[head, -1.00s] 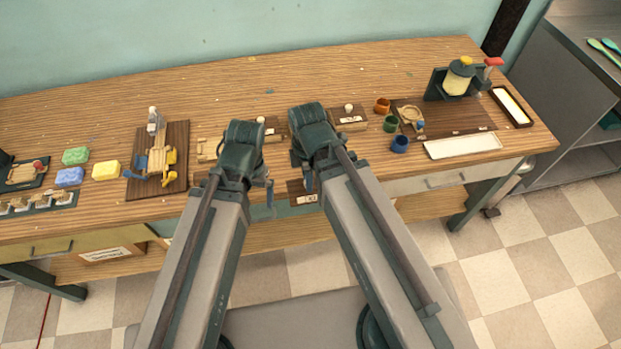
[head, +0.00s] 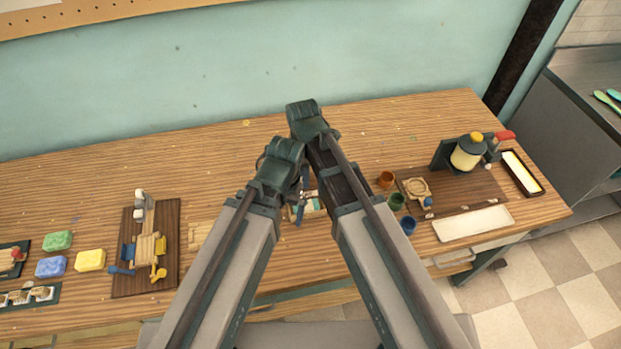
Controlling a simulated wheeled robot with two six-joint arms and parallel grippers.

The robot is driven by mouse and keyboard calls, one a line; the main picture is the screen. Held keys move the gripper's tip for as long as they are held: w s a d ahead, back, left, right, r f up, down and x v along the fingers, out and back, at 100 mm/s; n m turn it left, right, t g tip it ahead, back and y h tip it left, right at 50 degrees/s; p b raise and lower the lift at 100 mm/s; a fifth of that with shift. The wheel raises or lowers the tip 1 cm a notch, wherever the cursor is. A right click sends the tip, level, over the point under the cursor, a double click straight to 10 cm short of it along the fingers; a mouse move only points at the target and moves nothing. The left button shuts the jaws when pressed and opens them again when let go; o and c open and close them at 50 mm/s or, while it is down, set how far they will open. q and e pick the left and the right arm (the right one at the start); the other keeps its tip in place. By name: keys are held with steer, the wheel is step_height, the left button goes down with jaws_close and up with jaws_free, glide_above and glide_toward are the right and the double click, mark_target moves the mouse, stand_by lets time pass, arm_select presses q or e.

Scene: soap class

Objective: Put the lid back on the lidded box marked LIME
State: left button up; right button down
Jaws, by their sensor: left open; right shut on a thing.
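Between my forearms, at the middle of the table, a small wooden box (head: 314,207) partly shows with something pale on top. No LIME marking is readable, and my arms hide most of this spot. My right gripper (head: 307,184), the upper one, is shut on what looks like a lid (head: 308,194) with a pale knob, over or near the box. Whether the lid touches the box cannot be told. My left gripper (head: 298,211), the lower one, is open beside the box, its blue fingers partly hidden.
On the left are a board with a wooden device (head: 147,248) and coloured soaps (head: 90,260). The back of the table is mostly clear.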

mark_target(305, 191)
arm_select(q)
steer(key=shift+f, duration=0.1)
arm_select(e)
steer(key=shift+f, duration=0.15)
arm_select(q)
step_height(305, 191, down, 6)
steer(key=b, duration=0.6)
arm_select(e)
step_height(305, 191, down, 6)
steer(key=shift+r, duration=0.1)
arm_select(q)
steer(key=shift+f+b, duration=0.55)
steer(key=shift+b, duration=0.15)
arm_select(e)
steer(key=shift+f, duration=0.65)
stand_by(1.5)
steer(key=shift+c, duration=0.6)
jaws_free()
steer(key=shift+r, duration=0.1)
steer(key=shift+r+p, duration=3.5)
steer(key=shift+p, duration=0.05)
arm_select(q)
step_height(305, 191, up, 7)
steer(key=shift+f, duration=0.15)
arm_select(e)
steer(key=shift+f, duration=0.2)
